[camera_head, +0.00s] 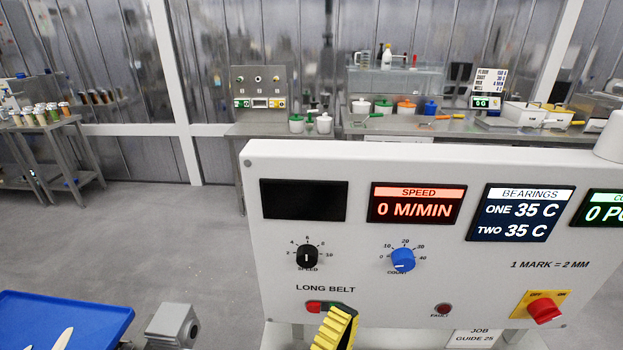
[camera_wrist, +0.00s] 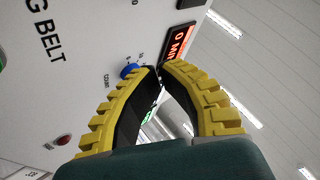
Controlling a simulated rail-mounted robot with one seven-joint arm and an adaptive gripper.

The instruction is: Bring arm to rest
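My gripper (camera_head: 338,326) shows as yellow ribbed fingers at the bottom middle of the head view, in front of the control panel (camera_head: 330,225) by the LONG BELT label. In the wrist view the two fingertips of my gripper (camera_wrist: 159,70) meet, with nothing seen between them. A red button (camera_head: 313,307) shows just left of the fingers; they hide what lies right of it. I cannot tell whether the fingers touch the panel. The speed display (camera_head: 415,207) reads 0 M/MIN.
A blue tray (camera_head: 95,318) with pale pieces is at lower left. Benches with pots (camera_head: 362,106) line the back wall. Grey floor lies between.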

